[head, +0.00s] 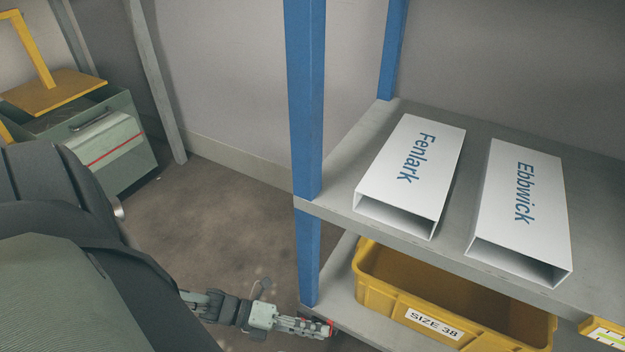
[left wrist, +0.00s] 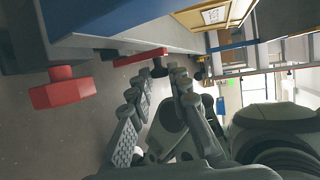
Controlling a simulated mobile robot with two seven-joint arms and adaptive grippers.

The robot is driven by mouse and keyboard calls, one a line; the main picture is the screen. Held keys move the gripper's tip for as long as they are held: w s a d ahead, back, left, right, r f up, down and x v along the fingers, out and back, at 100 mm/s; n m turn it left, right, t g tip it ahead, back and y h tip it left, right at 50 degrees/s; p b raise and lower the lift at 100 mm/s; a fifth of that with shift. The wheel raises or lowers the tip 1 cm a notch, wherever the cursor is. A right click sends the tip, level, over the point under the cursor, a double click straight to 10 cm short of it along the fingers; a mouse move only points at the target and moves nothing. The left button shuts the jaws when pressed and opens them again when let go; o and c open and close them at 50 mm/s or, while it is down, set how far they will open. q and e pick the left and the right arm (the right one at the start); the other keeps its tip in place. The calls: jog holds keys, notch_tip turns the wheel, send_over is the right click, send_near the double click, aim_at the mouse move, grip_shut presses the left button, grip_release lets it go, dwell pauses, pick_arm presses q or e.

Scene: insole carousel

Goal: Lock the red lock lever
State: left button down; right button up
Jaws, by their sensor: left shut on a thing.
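The red lock lever (left wrist: 140,57) shows in the left wrist view as a flat red bar beside the grey lower shelf edge, with a dark knob (left wrist: 159,69) at its right end. My left gripper (left wrist: 162,84) has its fingertips on either side of this knob and is shut on it. In the head view my left gripper (head: 322,327) is low beside the foot of the blue post, with a bit of the red lever (head: 331,326) at its tips. The rest of the lever is hidden there. My right gripper is out of view.
A red hexagonal knob (left wrist: 62,92) stands left of the lever. The blue post (head: 306,110) rises beside the shelf (head: 460,258). White sleeves Fenlark (head: 412,165) and Ebbwick (head: 520,205) lie on it; a yellow bin (head: 378,291) sits below.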

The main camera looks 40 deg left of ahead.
pick_arm(q)
jog(key=c, duration=1.4)
grip_release()
jog(key=shift+c, duration=0.2)
jog(key=v, duration=1.2)
